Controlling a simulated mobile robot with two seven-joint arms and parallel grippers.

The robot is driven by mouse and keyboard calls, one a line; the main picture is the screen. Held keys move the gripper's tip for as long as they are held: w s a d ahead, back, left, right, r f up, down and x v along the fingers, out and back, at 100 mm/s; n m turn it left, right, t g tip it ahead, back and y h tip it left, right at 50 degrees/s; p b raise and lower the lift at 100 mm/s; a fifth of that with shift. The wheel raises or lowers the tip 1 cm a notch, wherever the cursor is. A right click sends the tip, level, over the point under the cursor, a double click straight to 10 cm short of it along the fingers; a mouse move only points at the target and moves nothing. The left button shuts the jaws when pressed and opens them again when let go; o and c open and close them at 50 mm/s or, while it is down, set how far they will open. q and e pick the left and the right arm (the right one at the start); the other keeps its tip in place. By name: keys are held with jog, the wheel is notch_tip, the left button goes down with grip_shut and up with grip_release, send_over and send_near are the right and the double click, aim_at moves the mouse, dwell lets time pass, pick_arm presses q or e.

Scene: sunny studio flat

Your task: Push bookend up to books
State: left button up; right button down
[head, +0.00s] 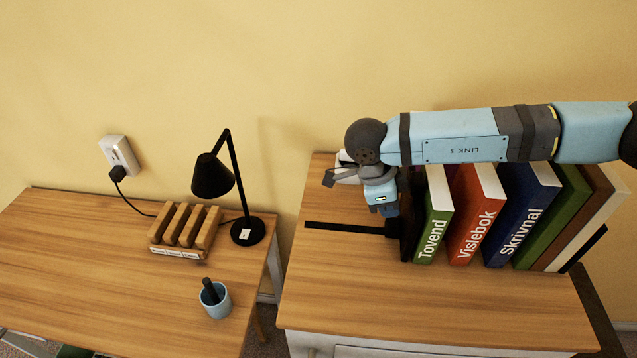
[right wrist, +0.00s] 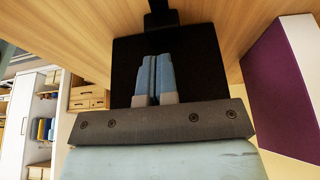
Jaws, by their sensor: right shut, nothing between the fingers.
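The near bookend is a black metal piece with a long flat foot (head: 345,228) on the cabinet top and an upright plate (right wrist: 205,85) that faces the books. Its plate is partly hidden by my arm in the head view. My right gripper (head: 387,209) is shut and empty, pointing down on the left side of the plate; its fingers (right wrist: 153,62) show against the black plate in the right wrist view. I cannot tell whether they touch it. A purple book (right wrist: 284,85) stands apart from the plate's edge in the right wrist view.
Another black bookend (head: 585,249) stands at the right end of the row. The cabinet top (head: 400,300) is clear in front. A lower desk at left holds a black lamp (head: 211,176), a wooden sorter (head: 184,230) and a blue cup (head: 216,303).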

aim_at(444, 181)
jog(key=shift+s+d+b, duration=0.2)
jog(key=shift+s+d, duration=0.1)
jog(key=shift+d, duration=1.35)
jog(key=shift+s+d+b, duration=0.2)
jog(key=shift+s+d, duration=0.15)
jog(key=shift+d, duration=1.25)
jog(key=shift+s+d+b, duration=0.2)
jog(key=shift+s+d, duration=0.1)
jog(key=shift+d, duration=1.35)
jog(key=shift+w+a+r, duration=0.1)
jog(key=shift+a+r, duration=0.3)
jog(key=shift+r, duration=0.1)
jog(key=shift+w+a+r+p, duration=0.2)
jog(key=shift+a+r+p, duration=0.1)
jog(key=shift+a+r, duration=0.75)
jog(key=shift+r+p, duration=1.45)
jog(key=shift+r, duration=3.05)
